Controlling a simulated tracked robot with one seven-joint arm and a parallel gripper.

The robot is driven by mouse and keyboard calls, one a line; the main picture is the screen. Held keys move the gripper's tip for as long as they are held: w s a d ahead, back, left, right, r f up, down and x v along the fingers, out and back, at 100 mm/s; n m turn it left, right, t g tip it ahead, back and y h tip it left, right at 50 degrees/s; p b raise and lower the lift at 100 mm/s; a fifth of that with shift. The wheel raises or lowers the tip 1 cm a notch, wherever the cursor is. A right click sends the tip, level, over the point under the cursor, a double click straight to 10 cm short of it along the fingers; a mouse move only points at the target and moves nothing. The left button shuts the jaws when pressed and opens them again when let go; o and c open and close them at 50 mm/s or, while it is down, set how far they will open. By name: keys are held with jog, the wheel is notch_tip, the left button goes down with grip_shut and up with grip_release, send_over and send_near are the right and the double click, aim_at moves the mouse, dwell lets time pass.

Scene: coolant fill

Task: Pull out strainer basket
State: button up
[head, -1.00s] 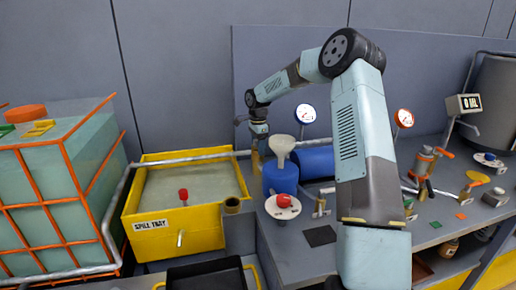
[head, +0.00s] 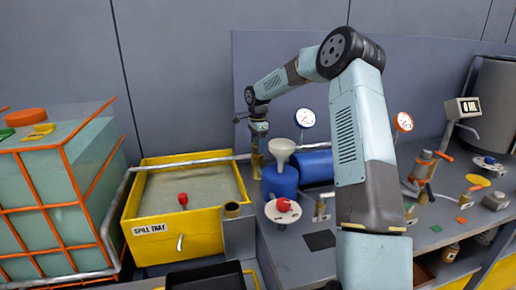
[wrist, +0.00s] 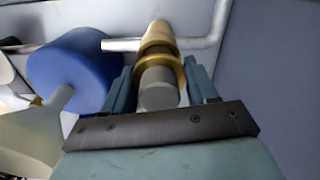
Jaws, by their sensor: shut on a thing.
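The strainer, a brass body with a raised ring (wrist: 157,58), sits at the grey pipe in the wrist view. A grey cylindrical part (wrist: 158,92) stands out of the ring toward me; I take it as the basket's end. My gripper (wrist: 160,88) has one finger on each side of this part and is shut on it. In the head view my gripper (head: 258,143) points down at the brass strainer (head: 257,165), behind the blue container. Whether any of the basket has left the body cannot be told.
A blue container (head: 281,182) with a pale funnel (head: 281,150) stands close right of the strainer. The yellow spill tray (head: 190,234) is to its left, with a small brass-rimmed cup (head: 232,210) at its corner. Grey pipe (head: 195,160) runs along the back.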

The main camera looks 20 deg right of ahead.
jog(key=shift+r, duration=2.45)
